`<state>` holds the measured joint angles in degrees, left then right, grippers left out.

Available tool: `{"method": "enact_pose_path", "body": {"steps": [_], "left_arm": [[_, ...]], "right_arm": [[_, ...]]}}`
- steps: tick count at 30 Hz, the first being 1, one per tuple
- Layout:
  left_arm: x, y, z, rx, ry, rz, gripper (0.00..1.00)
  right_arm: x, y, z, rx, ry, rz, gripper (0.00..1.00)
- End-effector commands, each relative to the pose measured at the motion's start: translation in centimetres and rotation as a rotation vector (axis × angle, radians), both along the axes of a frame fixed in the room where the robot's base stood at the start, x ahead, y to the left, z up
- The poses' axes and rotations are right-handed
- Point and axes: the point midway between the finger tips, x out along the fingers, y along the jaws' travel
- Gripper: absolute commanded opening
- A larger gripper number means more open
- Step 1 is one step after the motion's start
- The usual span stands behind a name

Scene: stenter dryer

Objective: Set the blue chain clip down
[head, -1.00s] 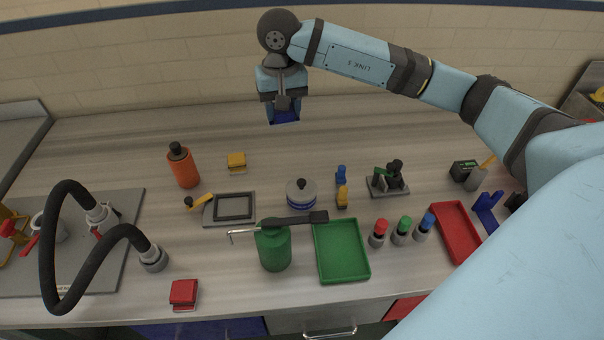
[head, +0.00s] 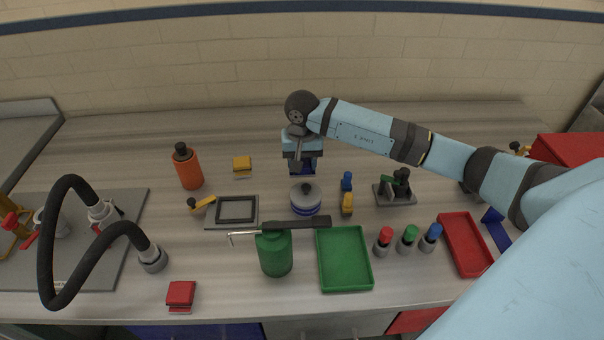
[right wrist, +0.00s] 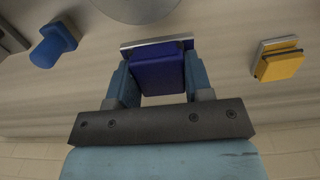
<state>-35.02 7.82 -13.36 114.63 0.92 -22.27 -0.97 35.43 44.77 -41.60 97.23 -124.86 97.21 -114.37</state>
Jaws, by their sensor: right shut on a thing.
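The blue chain clip (right wrist: 158,72), a dark blue block with a thin metal plate, sits between the two fingers of my right gripper (right wrist: 160,82) in the right wrist view. The gripper is shut on it. In the head view my right gripper (head: 302,170) points down behind the grey round pot (head: 306,200), with the blue clip (head: 308,166) only partly showing. I cannot tell whether the clip touches the worktop (head: 130,150). My left gripper is not in view.
A yellow clip (head: 242,166) lies to the left and an orange bottle (head: 187,168) stands farther left. Small blue and yellow items (head: 347,192) are to the right of the pot. A green tray (head: 344,260) lies in front. The worktop behind is clear.

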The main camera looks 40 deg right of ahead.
Motion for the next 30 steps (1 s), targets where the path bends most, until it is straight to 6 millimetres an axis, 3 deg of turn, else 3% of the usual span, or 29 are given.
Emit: {"method": "enact_pose_path", "body": {"steps": [5,12,23,24,27,30], "left_arm": [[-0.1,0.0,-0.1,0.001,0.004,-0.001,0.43],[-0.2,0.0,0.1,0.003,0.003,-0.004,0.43],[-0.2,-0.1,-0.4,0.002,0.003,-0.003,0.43],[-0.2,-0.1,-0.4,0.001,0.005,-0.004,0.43],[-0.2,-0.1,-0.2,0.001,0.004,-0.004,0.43],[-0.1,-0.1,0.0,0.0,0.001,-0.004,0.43]], "right_arm": [[0.0,0.1,-1.1,0.001,-0.001,0.0,0.16],[-0.1,0.1,-4.5,0.001,0.002,0.0,0.16],[0.0,0.0,-5.1,0.0,-0.001,0.002,0.16],[0.0,0.1,-5.1,0.0,0.0,0.002,0.49],[0.0,0.1,-5.0,0.0,0.0,0.001,0.72],[0.0,0.1,-5.0,0.0,0.0,0.001,0.72]]}}
